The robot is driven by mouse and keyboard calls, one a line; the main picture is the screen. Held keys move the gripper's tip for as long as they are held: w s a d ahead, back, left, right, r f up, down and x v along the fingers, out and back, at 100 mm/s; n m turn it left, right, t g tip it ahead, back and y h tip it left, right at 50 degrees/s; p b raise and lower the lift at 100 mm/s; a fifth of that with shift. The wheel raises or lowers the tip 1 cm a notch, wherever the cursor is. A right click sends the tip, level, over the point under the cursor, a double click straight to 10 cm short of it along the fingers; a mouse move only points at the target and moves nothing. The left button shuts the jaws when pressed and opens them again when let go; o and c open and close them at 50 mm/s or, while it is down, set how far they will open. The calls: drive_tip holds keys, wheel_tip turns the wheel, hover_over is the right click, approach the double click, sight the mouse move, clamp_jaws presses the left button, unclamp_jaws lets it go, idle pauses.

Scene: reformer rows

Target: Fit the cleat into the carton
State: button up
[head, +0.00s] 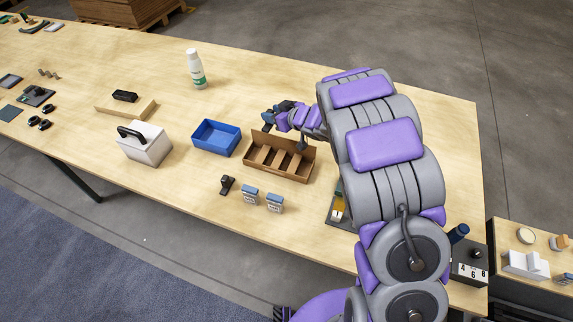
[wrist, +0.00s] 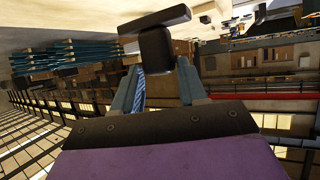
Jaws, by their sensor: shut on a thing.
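The carton (head: 280,176) is an open brown box with dividers on the table, left of my arm. My gripper (head: 271,117) is just beyond the carton's far side, above the table, pointing left. In the wrist view my gripper (wrist: 157,88) is shut on a dark T-shaped piece, which I take as the cleat (wrist: 155,46); its crossbar sticks out past the fingertips. In the head view the held cleat is small and hard to separate from the fingers. A similar dark piece (head: 227,185) lies on the table in front of the carton.
A blue bin (head: 216,151) stands left of the carton. Two small blue-and-white boxes (head: 262,198) stand in front of it. A white bottle (head: 195,70) stands behind. A white handled box (head: 145,150) is further left. The table is clear between bottle and arm.

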drive_tip(key=f, duration=0.2)
drive_tip(key=b, duration=0.4)
hover_over(275, 159)
drive_tip(key=shift+n+y, duration=0.3)
drive_tip(key=shift+n, duration=0.1)
wheel_tip(275, 159, down, 13)
drive_tip(key=shift+r, duration=0.1)
drive_tip(key=shift+a+f+b, duration=0.1)
drive_tip(key=shift+f+b, duration=0.4)
drive_tip(key=shift+f, duration=1.75)
drive_tip(key=shift+f, duration=0.1)
drive_tip(key=o, duration=1.1)
drive_tip(key=shift+c, duration=0.2)
